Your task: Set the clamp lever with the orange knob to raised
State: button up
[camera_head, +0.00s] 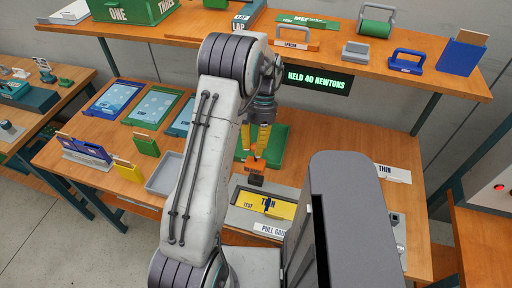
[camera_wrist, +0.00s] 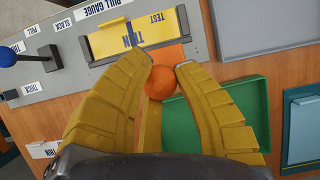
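In the head view my gripper (camera_head: 256,146) points down at an orange part with a dark base (camera_head: 257,168); the knob itself is hard to make out there. The clamp lever under the knob is mostly hidden by the fingers, so its angle is unclear. A yellow plate marked TEST and THIN (camera_wrist: 135,32) lies just beyond the fingertips.
A grey pull gauge board (camera_wrist: 75,58) with a blue knob (camera_wrist: 8,57) lies beside the yellow plate. A green tray (camera_wrist: 250,100) is close on the right in the wrist view. A shelf (camera_head: 340,58) and a green-lettered display reading HELD 40 NEWTONS (camera_head: 316,79) stand behind.

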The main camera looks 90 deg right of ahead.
jog(key=o, duration=0.3)
jog(key=shift+d, duration=0.35)
jog(key=shift+o, duration=1.3)
jog(key=shift+a, duration=0.1)
jog(key=v, duration=0.7)
jog(key=shift+r, duration=0.2)
